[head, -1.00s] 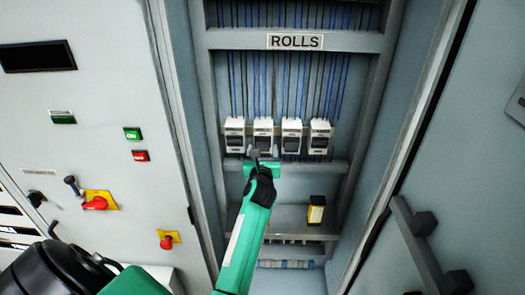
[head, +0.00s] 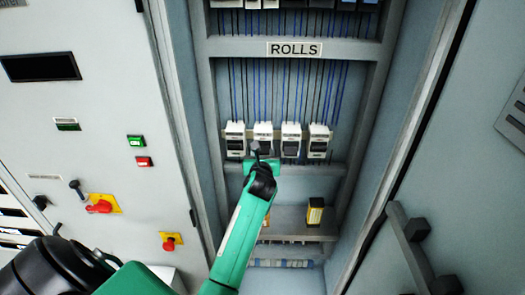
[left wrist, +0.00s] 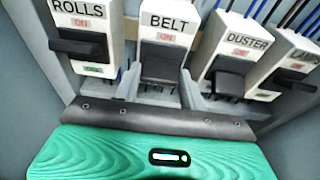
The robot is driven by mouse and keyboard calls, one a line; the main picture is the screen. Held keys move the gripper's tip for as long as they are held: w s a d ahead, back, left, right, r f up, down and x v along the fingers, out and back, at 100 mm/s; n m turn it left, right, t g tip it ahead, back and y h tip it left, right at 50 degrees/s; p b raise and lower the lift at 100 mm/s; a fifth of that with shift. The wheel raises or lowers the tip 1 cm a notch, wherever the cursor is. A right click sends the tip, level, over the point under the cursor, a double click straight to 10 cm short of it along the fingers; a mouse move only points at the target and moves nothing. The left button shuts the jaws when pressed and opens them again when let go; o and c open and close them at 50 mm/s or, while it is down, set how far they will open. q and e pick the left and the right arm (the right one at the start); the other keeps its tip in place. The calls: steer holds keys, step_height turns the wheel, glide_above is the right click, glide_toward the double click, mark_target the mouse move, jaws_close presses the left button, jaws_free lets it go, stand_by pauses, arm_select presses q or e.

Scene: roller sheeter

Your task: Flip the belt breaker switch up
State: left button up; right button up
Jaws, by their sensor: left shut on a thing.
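The belt breaker (left wrist: 167,28), a white block labelled BELT, is second from the left in its row. It also shows in the head view (head: 263,130). Its black switch lever (left wrist: 162,68) is low, with the red ON mark showing above it. My left gripper (left wrist: 160,92) is at this lever from below, with a grey finger on each side, shut on it. In the head view my left gripper (head: 258,150) covers the breaker's lower part. My right gripper is in neither view.
The rolls breaker (left wrist: 78,20) is close on the left; the duster breaker (left wrist: 240,45) and lamps breaker (left wrist: 295,70) are on the right. A yellow-and-black block (head: 315,211) stands on the shelf below. Cabinet side walls bound the space.

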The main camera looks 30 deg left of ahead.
mark_target(263, 148)
arm_select(q)
steer(key=shift+r+g+h, duration=0.4)
steer(key=shift+r+g, duration=0.1)
steer(key=shift+g, duration=0.3)
steer(key=g+h, duration=0.1)
steer(key=r+g+h, duration=0.1)
steer(key=g, duration=0.1)
steer(key=shift+w+r, duration=0.15)
steer(key=shift+w, duration=0.05)
steer(key=g, duration=0.1)
steer(key=g+h, duration=0.1)
steer(key=r+g+h, duration=0.1)
steer(key=shift+w+a, duration=0.2)
steer(key=shift+w, duration=0.1)
steer(key=shift+g, duration=0.3)
steer(key=shift+a, duration=0.1)
steer(key=o, duration=1)
